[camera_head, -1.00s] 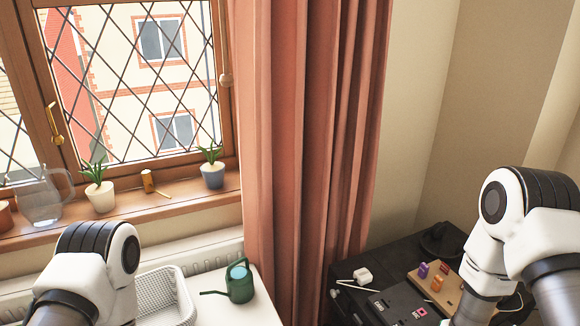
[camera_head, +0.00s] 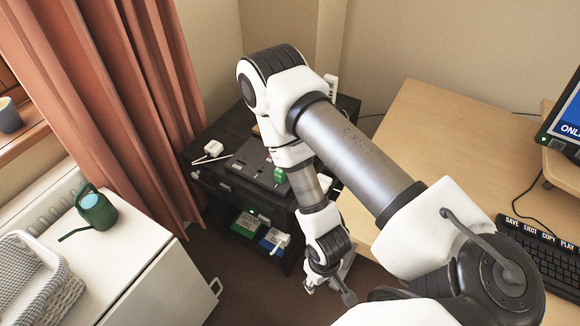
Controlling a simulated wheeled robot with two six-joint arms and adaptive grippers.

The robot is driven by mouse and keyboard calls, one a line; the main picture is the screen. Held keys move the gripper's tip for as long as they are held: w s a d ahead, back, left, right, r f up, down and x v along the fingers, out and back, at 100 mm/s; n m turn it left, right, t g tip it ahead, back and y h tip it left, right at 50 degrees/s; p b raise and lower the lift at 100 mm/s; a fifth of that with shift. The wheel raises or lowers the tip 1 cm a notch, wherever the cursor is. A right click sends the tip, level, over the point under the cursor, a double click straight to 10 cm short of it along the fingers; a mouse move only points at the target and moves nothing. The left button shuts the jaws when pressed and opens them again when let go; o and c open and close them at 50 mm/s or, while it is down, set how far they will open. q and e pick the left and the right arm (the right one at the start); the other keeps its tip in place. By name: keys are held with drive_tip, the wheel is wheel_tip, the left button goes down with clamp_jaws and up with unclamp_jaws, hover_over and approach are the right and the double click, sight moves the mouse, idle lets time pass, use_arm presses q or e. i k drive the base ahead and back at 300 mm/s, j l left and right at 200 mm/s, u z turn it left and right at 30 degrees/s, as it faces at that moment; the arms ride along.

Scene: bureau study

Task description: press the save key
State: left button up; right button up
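The word SAVE (camera_head: 512,222) is the leftmost of several white labels along the top of a black keyboard (camera_head: 562,262) at the right edge of the camera_head view. The keyboard lies on the light wooden desk and is cut off by the frame edge. The individual save key is too small to make out. My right arm reaches up and folds back down, so its gripper (camera_head: 330,287) hangs left of the desk, well away from the keyboard. Its fingers are small and partly hidden, so I cannot tell their opening. My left gripper is out of view.
A monitor (camera_head: 566,122) stands on a wooden riser behind the keyboard. The desk (camera_head: 440,135) is largely bare. A black stand (camera_head: 203,178) with small devices stands behind my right forearm. A green watering can (camera_head: 97,212) and a white basket (camera_head: 30,285) sit at left.

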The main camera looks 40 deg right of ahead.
sight(513, 224)
drive_tip(key=z, duration=3.35)
